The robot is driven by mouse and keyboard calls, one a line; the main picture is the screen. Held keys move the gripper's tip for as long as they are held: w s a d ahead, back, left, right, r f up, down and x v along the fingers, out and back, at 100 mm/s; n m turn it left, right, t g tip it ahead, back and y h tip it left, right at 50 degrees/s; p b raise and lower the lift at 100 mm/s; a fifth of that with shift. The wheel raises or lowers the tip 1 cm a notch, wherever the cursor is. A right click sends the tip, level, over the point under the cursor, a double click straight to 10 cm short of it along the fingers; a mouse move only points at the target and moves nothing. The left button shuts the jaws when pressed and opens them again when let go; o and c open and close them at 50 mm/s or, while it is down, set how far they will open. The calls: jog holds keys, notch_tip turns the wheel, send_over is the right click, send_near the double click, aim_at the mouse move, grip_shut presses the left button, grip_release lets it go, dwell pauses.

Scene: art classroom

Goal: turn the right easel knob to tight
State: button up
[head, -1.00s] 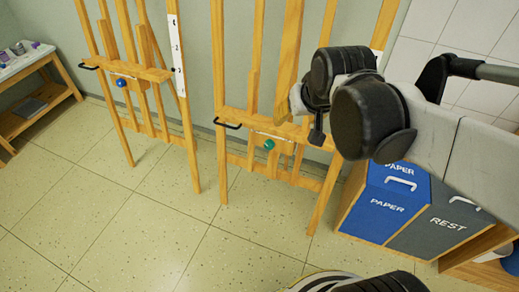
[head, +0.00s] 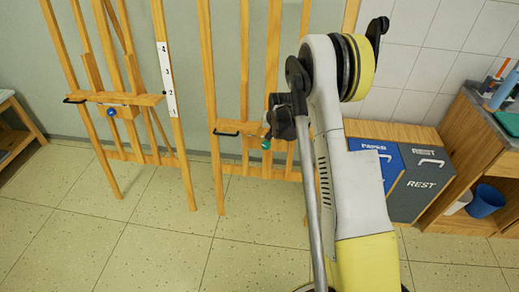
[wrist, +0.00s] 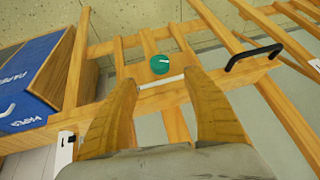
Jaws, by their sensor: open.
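The right easel (head: 212,160) is wooden and stands against the wall. Its teal knob (head: 266,144) sits on the front of the cross ledge, close beside my dark wrist part in the head view. The wrist view shows the knob (wrist: 160,64) from close by, with a pale mark on its face, and a pale strip (wrist: 162,82) on the wood near it. My gripper (wrist: 160,79) is open and empty. Its two tan fingers point towards the knob, one to each side of it in the picture; the knob appears just beyond the tips. My arm hides the easel's right side in the head view.
A black hook (wrist: 254,57) sticks out from the ledge near the knob. The left easel (head: 120,98) has a blue knob (head: 111,112). Blue and grey bins (head: 421,185) stand right of my arm. The tiled floor (head: 150,245) in front is clear.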

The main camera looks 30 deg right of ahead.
aim_at(266, 145)
jog(key=b+x, duration=0.4)
jog(key=x, duration=0.7)
jog(key=shift+f, duration=0.15)
jog(key=c, duration=1.2)
